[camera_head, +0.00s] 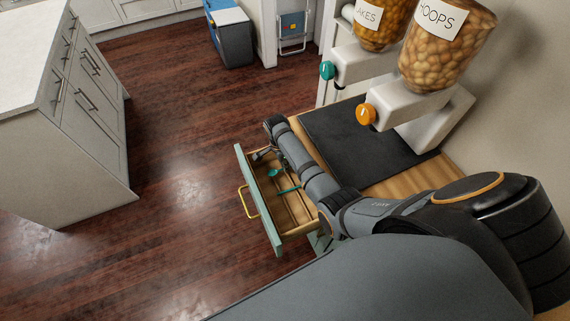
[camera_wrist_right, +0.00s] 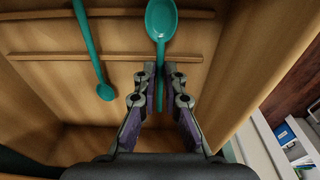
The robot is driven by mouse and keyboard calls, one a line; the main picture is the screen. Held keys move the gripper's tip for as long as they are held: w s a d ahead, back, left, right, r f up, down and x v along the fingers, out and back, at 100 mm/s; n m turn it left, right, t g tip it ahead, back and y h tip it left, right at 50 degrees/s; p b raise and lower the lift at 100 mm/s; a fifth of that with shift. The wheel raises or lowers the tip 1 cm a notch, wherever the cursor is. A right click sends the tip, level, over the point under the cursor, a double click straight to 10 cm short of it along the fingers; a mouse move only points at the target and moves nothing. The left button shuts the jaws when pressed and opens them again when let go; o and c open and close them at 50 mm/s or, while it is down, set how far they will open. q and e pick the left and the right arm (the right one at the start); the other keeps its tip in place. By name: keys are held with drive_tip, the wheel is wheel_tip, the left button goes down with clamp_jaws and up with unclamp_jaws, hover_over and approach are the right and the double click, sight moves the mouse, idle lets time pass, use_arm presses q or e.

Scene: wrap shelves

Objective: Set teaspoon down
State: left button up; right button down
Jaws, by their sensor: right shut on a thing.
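My right gripper (camera_wrist_right: 161,75) is shut on the handle of a teal teaspoon (camera_wrist_right: 161,20) in the right wrist view. The spoon's bowl points away from the fingers, over the wooden floor of an open drawer. In the head view my right arm reaches over the drawer (camera_head: 258,200), which has a green front, and the right gripper (camera_head: 262,154) is low at its far end. Whether the held spoon touches the drawer floor is unclear. A second teal utensil (camera_wrist_right: 90,45) lies to the left, its far end cut off by the frame. My left gripper is not in view.
Thin wooden dividers (camera_wrist_right: 110,56) cross the drawer. The drawer has a yellow handle (camera_head: 244,201). Cereal dispensers (camera_head: 435,50) stand on a dark mat (camera_head: 345,135) on the wooden counter. A white-topped island (camera_head: 30,50) stands left, with open floor between.

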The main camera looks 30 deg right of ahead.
drive_tip(key=shift+f, duration=0.4)
drive_tip(key=c, duration=1.5)
unclamp_jaws()
drive_tip(key=shift+o, duration=0.2)
drive_tip(key=shift+r, duration=0.3)
wheel_tip(320, 180, up, 13)
drive_tip(key=a, duration=0.1)
drive_tip(key=shift+w+a+f+p, duration=0.2)
drive_tip(key=shift+p, duration=0.1)
